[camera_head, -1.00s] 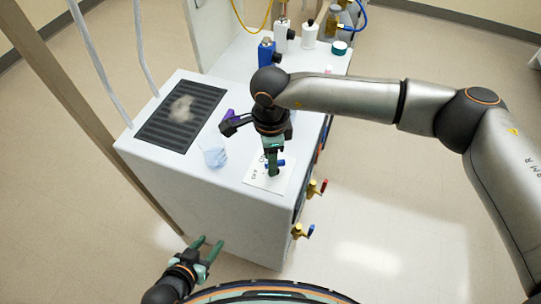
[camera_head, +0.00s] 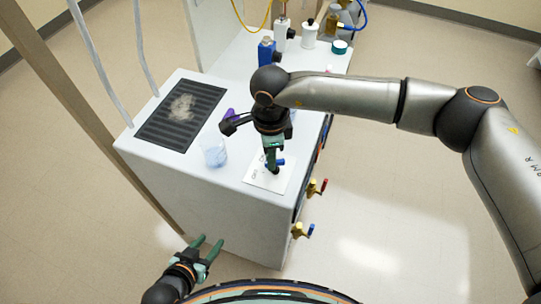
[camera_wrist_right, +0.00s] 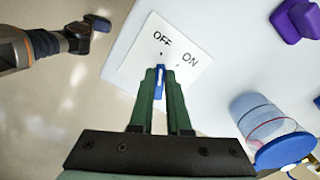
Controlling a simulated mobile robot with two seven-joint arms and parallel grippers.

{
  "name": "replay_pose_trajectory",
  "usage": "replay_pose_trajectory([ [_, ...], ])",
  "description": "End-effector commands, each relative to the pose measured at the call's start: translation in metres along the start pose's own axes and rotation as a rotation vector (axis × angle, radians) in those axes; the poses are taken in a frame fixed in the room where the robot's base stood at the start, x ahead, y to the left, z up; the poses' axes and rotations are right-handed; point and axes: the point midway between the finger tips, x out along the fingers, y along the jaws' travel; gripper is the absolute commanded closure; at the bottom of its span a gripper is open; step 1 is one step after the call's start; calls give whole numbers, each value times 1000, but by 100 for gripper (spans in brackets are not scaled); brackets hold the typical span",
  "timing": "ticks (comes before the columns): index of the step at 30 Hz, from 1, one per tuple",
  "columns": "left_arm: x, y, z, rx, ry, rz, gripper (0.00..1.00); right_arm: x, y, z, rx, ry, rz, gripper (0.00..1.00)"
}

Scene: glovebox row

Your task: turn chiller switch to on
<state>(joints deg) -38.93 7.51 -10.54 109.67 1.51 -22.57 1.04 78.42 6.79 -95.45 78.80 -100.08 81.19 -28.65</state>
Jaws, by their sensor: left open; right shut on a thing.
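The chiller is a white cabinet (camera_head: 215,215) with a black grille on its top. A white label plate (camera_head: 258,182) lies near its right front edge. In the right wrist view the plate (camera_wrist_right: 190,85) reads OFF and ON. The blue switch (camera_wrist_right: 160,80) with a white line is between my right gripper's fingers (camera_wrist_right: 160,78); its line points up the picture, nearer the OFF mark than ON. In the head view my right gripper (camera_head: 272,168) points down over the plate, shut on the switch, whose blue part (camera_head: 281,161) peeks out. My left gripper (camera_head: 207,248) is open and empty before the cabinet.
A clear beaker (camera_head: 215,153) and a purple thing (camera_head: 231,113) stand left of my right gripper. A blue bottle (camera_head: 266,52) and white bottles stand behind on the bench. Brass taps (camera_head: 316,187) stick out from the cabinet's right side. Floor to the right is clear.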

Motion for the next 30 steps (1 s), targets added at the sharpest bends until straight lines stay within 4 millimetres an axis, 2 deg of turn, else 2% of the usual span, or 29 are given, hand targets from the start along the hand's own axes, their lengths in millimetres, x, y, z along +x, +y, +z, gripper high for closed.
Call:
replay_pose_trajectory([
  [8,7,-1,8,0,1,0,50,2,-1,0,72,1,-1,100],
  [21,28,-2,30,0,1,0,50,2,-5,-1,363,0,-2,100],
  [30,36,-3,38,0,1,0,50,1,-6,-2,493,1,-1,100],
])
